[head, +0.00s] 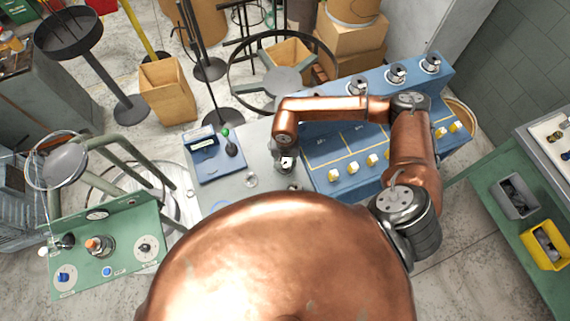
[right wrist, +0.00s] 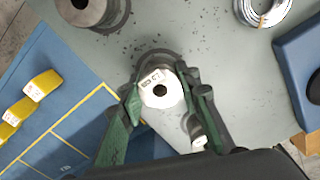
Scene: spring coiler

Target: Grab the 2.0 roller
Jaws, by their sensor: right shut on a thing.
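A roller with a white top face and a dark centre hole (right wrist: 161,90) stands between the green fingers of my right gripper (right wrist: 163,98) in the right wrist view. The fingers are shut on it from both sides. The print on its label is too small to read surely. In the head view my right gripper (head: 286,165) is over the grey table, left of the blue board (head: 318,178); the white top of the roller shows there too. My left gripper is in neither view.
Yellow-and-white blocks (right wrist: 34,86) stand in a row on the blue board. A metal cylinder (right wrist: 86,10) and a shiny coil (right wrist: 262,8) stand near the gripper. A blue scale-like device (head: 215,160) is to its left in the head view.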

